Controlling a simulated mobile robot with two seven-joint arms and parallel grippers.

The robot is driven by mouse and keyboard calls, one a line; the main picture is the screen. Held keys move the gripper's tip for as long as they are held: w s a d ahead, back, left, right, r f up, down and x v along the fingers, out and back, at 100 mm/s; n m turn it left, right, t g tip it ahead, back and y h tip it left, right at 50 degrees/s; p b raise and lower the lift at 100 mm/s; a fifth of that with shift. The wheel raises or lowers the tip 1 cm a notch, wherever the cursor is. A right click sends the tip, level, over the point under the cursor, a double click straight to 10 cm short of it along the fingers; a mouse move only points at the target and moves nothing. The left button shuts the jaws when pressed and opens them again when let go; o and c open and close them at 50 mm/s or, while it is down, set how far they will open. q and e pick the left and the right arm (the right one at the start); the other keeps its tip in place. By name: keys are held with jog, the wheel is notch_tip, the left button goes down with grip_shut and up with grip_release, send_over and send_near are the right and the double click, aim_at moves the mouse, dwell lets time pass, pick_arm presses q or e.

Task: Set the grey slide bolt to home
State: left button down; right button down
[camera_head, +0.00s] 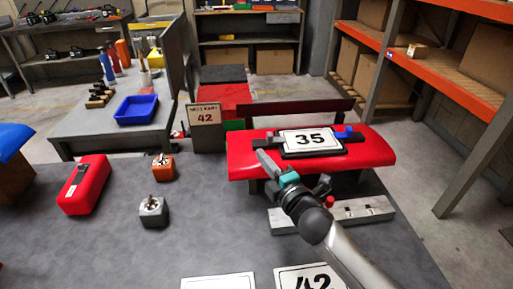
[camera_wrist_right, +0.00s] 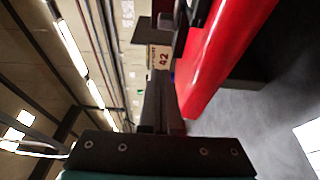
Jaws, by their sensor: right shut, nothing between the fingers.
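A long light-grey bar (camera_head: 360,210) with dark fittings lies on the dark table, right of centre in the head view. It looks like the slide bolt. A red knob (camera_head: 329,201) stands on it, and my right arm hides part of its left half. I cannot tell the bolt's position. My right gripper (camera_head: 264,162) is shut and empty, in front of the red panel's left part and above the table. In the wrist view its fingers (camera_wrist_right: 163,105) are together with nothing between them. My left gripper is not in view.
A red panel (camera_head: 240,161) bears a "35" plate (camera_head: 310,140) behind the bar. An orange block (camera_head: 163,167), a grey block (camera_head: 153,212) and a red case (camera_head: 83,185) stand at left. The middle of the table is clear.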

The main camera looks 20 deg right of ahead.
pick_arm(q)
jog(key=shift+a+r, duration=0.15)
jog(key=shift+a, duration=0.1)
pick_arm(e)
jog(key=s, duration=0.3)
jog(key=shift+d, duration=0.15)
jog(key=shift+s+f, duration=0.1)
